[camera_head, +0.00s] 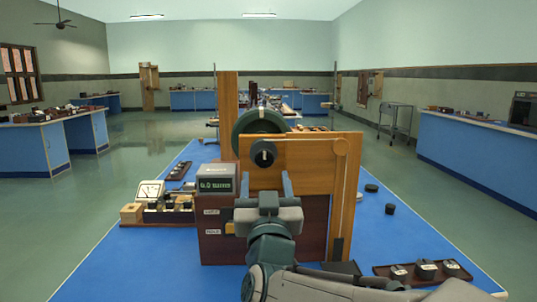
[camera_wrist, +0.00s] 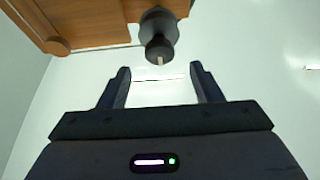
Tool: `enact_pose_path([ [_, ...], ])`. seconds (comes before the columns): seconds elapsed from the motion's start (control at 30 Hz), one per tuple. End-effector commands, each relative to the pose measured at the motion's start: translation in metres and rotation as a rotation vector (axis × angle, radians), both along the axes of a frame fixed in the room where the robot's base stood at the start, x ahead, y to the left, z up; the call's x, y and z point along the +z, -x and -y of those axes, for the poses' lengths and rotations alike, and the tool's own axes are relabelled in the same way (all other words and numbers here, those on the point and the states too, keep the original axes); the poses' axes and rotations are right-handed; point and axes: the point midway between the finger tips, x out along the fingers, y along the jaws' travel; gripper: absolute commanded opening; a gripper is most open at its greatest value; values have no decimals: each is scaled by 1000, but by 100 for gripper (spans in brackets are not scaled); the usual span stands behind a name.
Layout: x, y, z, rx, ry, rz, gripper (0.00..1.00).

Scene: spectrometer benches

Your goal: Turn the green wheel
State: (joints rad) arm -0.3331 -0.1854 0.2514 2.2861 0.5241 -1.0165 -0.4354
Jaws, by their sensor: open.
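The dark green wheel (camera_head: 262,119) stands upright behind a wooden frame in the middle of the bench; its lower part is hidden by the frame. A black knob (camera_head: 263,153) with a pale mark sits on the front of the wooden frame, in front of the wheel. My gripper (camera_head: 265,181) is open and empty, its two fingers pointing up just below the knob in the head view. In the wrist view my gripper (camera_wrist: 160,72) shows both fingers apart, with the black knob (camera_wrist: 159,36) beyond the gap between them. The wheel cannot be made out in the wrist view.
The wooden frame (camera_head: 300,151) rises from a dark box with a small display (camera_head: 217,179). A meter (camera_head: 150,193) stands left on the blue bench (camera_head: 110,272). A tray (camera_head: 384,272) of dark weights lies front right. Bench space is clear at left front.

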Motion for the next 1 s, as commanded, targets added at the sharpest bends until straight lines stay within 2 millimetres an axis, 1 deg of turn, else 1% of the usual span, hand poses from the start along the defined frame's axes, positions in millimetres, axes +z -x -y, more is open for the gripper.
enact_pose_path([
  [0.03,5,-12,-1,-1,-2,-1,59],
  [0.2,19,-45,-5,-1,0,-1,59],
  [0.3,25,-61,-7,0,0,-2,59],
  [0.4,31,-73,-8,-1,0,-1,59],
  [0.6,35,-85,-10,0,1,-1,59],
  [0.87,36,-86,-10,1,1,-1,59],
  [0.9,36,-86,-10,1,1,-1,56],
  [0.97,36,-86,-10,1,1,-1,39],
  [1.0,36,-86,-10,1,1,-1,28],
])
